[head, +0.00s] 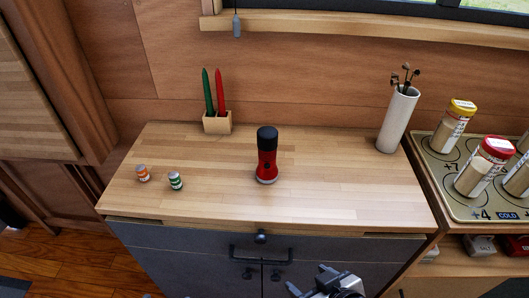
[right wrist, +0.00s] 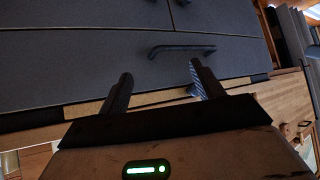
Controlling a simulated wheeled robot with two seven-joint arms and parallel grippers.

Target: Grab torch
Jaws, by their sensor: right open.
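The torch (head: 266,156) is red with a black top and a pale base ring. It stands upright near the middle of the wooden countertop (head: 330,190). My right gripper (head: 325,277) is low in the head view, in front of the cabinet and below the counter edge, apart from the torch. In the right wrist view its two fingers (right wrist: 158,90) are spread with nothing between them, and the grey cabinet front lies beyond. The torch does not show clearly in the right wrist view. My left gripper is not seen.
Two small jars (head: 175,181) stand left on the counter. A wooden holder (head: 217,123) with green and red sticks is behind. A white cylinder (head: 398,120) stands at the back right. Larger jars (head: 484,168) are on a tray at right. A drawer handle (head: 262,253) juts out in front.

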